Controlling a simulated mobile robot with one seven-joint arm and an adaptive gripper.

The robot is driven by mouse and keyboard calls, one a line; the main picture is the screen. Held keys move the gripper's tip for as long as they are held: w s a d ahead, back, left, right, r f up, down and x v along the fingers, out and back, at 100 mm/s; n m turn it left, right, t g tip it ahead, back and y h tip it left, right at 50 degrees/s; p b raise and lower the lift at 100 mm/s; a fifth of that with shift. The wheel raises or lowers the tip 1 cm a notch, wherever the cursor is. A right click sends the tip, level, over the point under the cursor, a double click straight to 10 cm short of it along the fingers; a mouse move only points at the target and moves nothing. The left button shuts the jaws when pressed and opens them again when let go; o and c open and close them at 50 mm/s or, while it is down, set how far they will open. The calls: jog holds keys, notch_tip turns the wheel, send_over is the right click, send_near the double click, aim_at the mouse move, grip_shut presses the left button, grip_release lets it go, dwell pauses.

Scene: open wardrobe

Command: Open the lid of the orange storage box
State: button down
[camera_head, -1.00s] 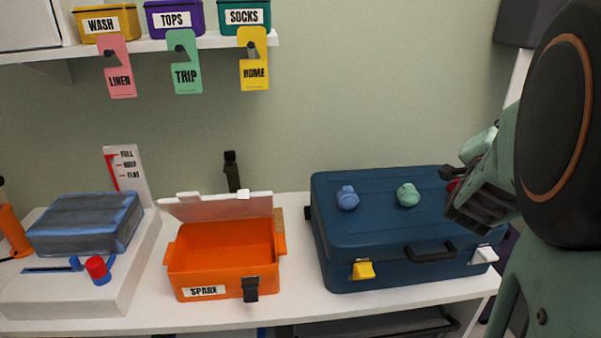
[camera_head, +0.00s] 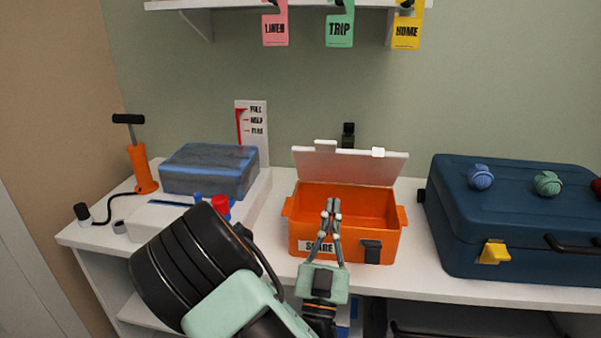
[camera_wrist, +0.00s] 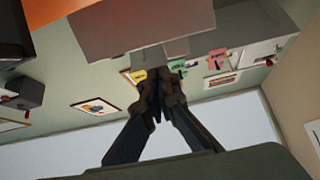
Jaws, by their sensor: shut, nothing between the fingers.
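The orange storage box (camera_head: 375,247) stands on the white counter, with a SPARE label (camera_head: 317,248) and a black latch (camera_head: 371,251) on its front. Its white lid (camera_head: 350,166) is raised at the back, and the orange inside shows. My gripper (camera_head: 333,203) is shut and empty, its fingers pointing up in front of the box opening. It hides part of the front and the label. In the wrist view my shut fingertips (camera_wrist: 159,78) lie just below a grey panel (camera_wrist: 140,22) that I cannot identify for sure.
A blue suitcase (camera_head: 480,235) with rolled socks on top stands right of the box. A vacuum bag (camera_head: 208,170) on a white base, a red knob (camera_head: 221,206) and an orange pump (camera_head: 142,168) are at left. Door hangers (camera_head: 340,30) hang above.

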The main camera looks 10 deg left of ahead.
aim_at(325, 147)
jog(key=shift+n+y, duration=0.7)
jog(key=shift+y, duration=0.2)
jog(key=a+x, duration=0.1)
jog(key=x, duration=0.2)
jog(key=a+x, duration=0.1)
jog(key=x, duration=0.7)
jog(key=shift+w+a+r, duration=0.15)
jog(key=shift+a+r, duration=0.05)
jog(key=shift+a, duration=0.2)
jog(key=shift+r, duration=0.15)
